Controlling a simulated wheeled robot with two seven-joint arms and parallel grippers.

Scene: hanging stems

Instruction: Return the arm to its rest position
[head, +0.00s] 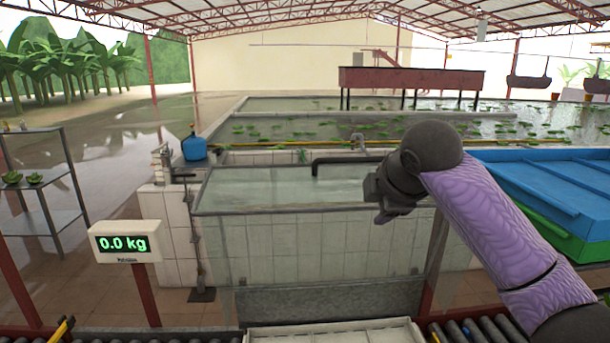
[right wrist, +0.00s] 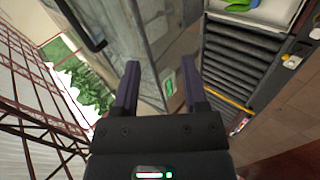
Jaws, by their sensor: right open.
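My right arm (head: 480,210) with a purple sleeve reaches in from the lower right in the head view. My right gripper (head: 382,215) is raised in front of the water tank, with its fingers small and dark in that view. In the right wrist view, the two fingers of the right gripper (right wrist: 160,88) stand apart with nothing between them. My left gripper is in neither view.
A tiled water tank (head: 300,230) stands ahead. A scale display (head: 125,242) reading 0.0 kg stands at left. Blue crates (head: 550,185) are at right. A pale tray (head: 335,332) and rollers (head: 480,330) lie along the bottom edge. A metal shelf (head: 45,190) stands far left.

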